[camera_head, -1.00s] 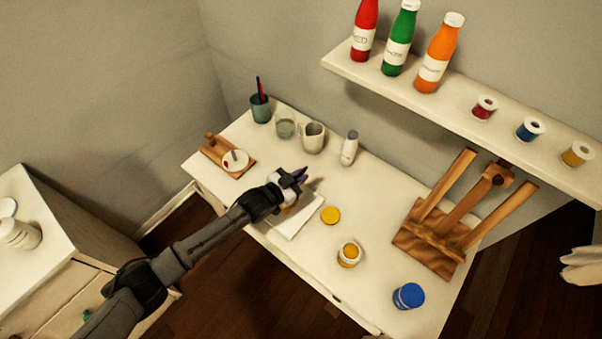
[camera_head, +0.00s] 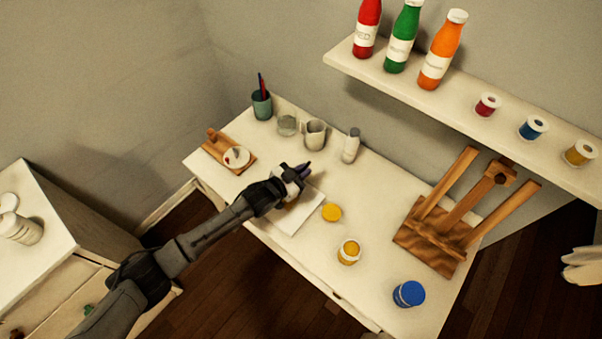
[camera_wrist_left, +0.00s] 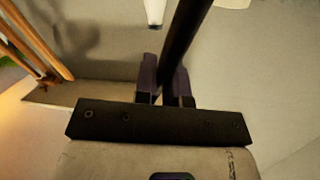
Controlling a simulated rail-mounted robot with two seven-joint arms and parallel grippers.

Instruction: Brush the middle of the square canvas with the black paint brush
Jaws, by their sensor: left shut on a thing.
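The white square canvas (camera_head: 297,216) lies flat on the white desk, partly covered by my left arm and gripper. My left gripper (camera_head: 302,171) is over the canvas's far side, seen from above in the head view. In the left wrist view its dark fingers (camera_wrist_left: 164,80) are shut on the black paint brush (camera_wrist_left: 188,35), a dark shaft slanting up between them. The brush's tip is not clear, and I cannot tell whether it touches the canvas. My right gripper is not in view.
An open yellow paint jar (camera_head: 348,252), its yellow lid (camera_head: 331,212) and a blue jar (camera_head: 409,294) stand right of the canvas. A wooden easel (camera_head: 430,240) is at the desk's right end. Cups and a white bottle (camera_head: 351,146) line the back. A shelf (camera_head: 450,103) overhangs.

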